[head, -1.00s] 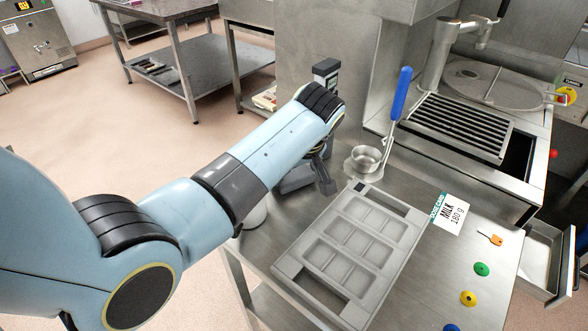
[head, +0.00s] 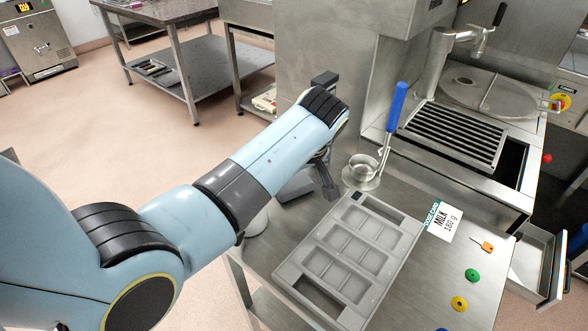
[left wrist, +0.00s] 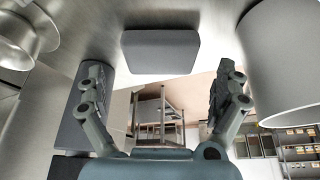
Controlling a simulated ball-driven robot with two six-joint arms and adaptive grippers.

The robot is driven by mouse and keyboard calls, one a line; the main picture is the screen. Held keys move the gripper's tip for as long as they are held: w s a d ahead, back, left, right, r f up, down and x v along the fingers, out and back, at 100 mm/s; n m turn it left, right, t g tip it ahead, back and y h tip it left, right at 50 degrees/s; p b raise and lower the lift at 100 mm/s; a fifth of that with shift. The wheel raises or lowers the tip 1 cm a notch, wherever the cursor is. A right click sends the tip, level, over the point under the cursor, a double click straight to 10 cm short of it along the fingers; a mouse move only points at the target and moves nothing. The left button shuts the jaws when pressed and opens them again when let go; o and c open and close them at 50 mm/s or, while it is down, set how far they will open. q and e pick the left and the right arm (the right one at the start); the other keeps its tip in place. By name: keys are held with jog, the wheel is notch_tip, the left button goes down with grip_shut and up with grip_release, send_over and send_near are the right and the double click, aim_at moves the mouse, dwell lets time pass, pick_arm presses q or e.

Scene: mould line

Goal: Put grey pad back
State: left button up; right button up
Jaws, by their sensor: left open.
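The grey pad (left wrist: 160,52), a flat rounded block, lies on the steel table in the left wrist view, close to the table edge. I cannot tell the distance to the pad. In the head view the left gripper (head: 326,184) points down at the table's left side, partly hidden by its own wrist. My right gripper is not in view.
A grey mould tray (head: 290,270) lies on the table, with a MILK card (head: 443,219) beside it. A metal cup (head: 363,165) and blue-handled tool (head: 397,105) stand behind. A pale cylinder (left wrist: 285,60) stands right of the pad, a dark grey block (left wrist: 80,130) left.

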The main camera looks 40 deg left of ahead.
aim_at(298, 190)
pick_arm(q)
jog(key=p+v, duration=0.3)
jog(key=v, duration=0.1)
jog(key=shift+a, duration=0.1)
jog(key=shift+v, duration=2.5)
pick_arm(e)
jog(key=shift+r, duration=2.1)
